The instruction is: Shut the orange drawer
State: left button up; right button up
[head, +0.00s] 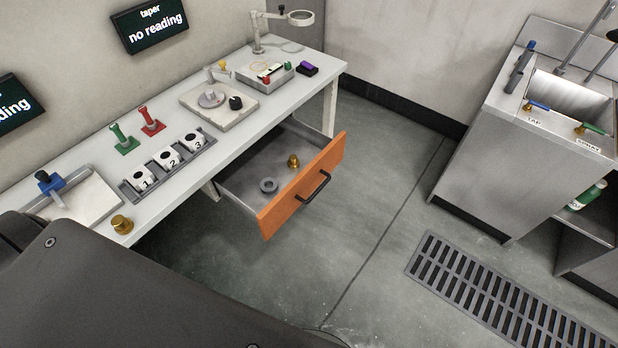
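The orange drawer (300,186) stands pulled open under the right part of the long light workbench. Its orange front panel carries a black bar handle (313,188) and faces the open floor. Inside the drawer lie a grey ring (268,185) and a small brass piece (293,160), apart from each other. Neither of my grippers shows in the head view. A dark part of my own body covers the lower left corner and hides what is behind it.
The workbench (232,133) holds numbered cups in a rack (168,165), red and green stamp-like tools, a magnifier lamp (300,18) and a brass knob (122,224). A steel sink unit (490,150) stands at the right. The floor between is clear, with a drain grate (495,295).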

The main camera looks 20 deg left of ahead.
aim_at(238, 183)
jog(key=k, duration=0.5)
jog(key=z, duration=1.7)
jog(key=i, duration=1.05)
jog(key=u, duration=2.45)
